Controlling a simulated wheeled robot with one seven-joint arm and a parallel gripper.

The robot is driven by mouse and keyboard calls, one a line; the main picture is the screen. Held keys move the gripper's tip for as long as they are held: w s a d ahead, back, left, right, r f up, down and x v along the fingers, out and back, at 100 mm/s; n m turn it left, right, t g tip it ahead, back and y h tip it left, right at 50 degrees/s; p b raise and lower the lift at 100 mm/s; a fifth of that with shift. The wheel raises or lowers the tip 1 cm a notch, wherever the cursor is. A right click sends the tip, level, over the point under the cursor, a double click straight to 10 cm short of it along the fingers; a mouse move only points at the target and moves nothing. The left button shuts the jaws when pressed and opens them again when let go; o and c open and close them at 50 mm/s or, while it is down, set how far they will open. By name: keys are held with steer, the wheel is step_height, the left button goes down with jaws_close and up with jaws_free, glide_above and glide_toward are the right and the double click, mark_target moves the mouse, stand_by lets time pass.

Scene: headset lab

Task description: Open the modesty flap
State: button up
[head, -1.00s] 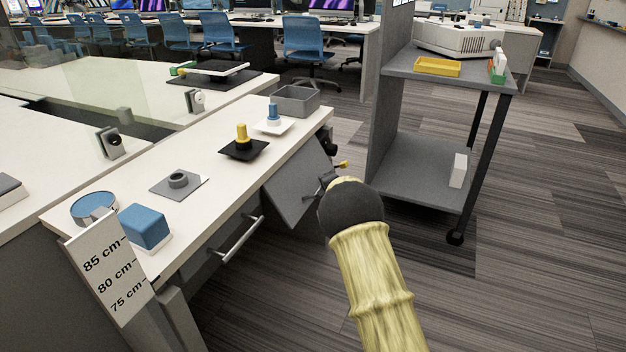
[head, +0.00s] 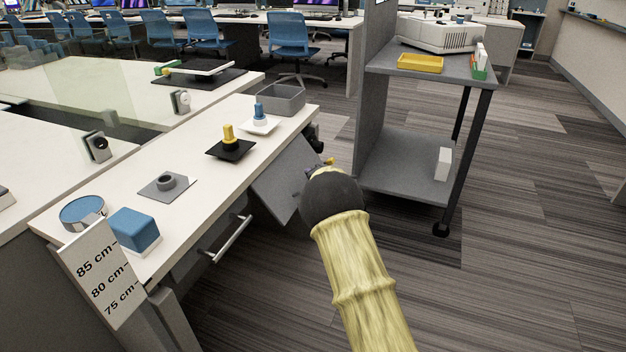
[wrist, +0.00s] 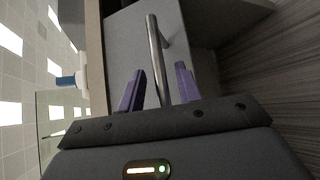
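The modesty flap (head: 280,182) is a grey panel under the front edge of the white desk (head: 190,195). It hangs at a slant, with its lower edge out from the desk. In the wrist view, a metal bar handle (wrist: 155,50) stands off a grey panel (wrist: 125,45), which looks like the flap. My gripper (wrist: 160,88) is open, with its purple fingers on either side of the bar and gaps visible between.
A drawer handle (head: 228,238) juts out left of the flap. A grey shelf cart (head: 400,175) stands close on the right. On the desk are a blue box (head: 134,230), yellow and blue knobs, and a grey tray (head: 276,99). The carpet at right is clear.

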steer(key=shift+s+d, duration=0.1)
steer(key=p+v, duration=0.3)
steer(key=v, duration=1.4)
